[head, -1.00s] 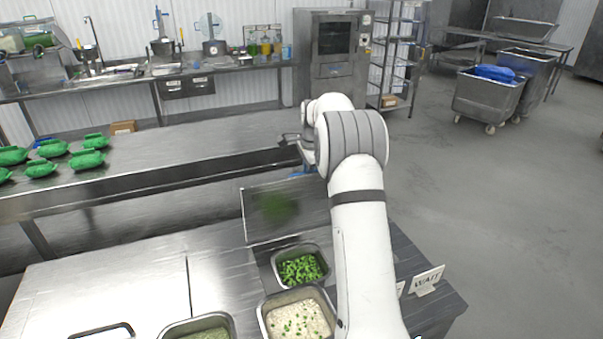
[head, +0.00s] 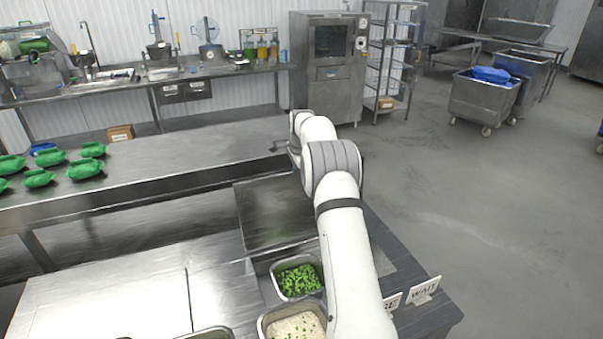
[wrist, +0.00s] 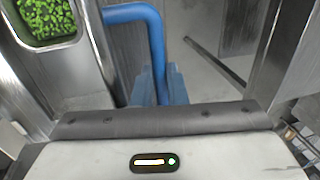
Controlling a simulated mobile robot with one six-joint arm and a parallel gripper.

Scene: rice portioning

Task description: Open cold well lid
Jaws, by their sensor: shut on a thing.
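The cold well lid (head: 272,215) is a flat steel panel behind the food pans in the head view. It is raised off the pans, and its exact tilt is hard to tell. A blue bent-tube handle (wrist: 155,40) shows in the wrist view. My gripper (wrist: 158,88) is shut on this handle.
A pan of white rice (head: 294,327) stands nearer me, uncovered. Signs, one reading WAIT (head: 424,290), stand at the right counter edge. A long steel table (head: 150,168) with green packs (head: 86,169) lies behind the lid. Floor at right is open.

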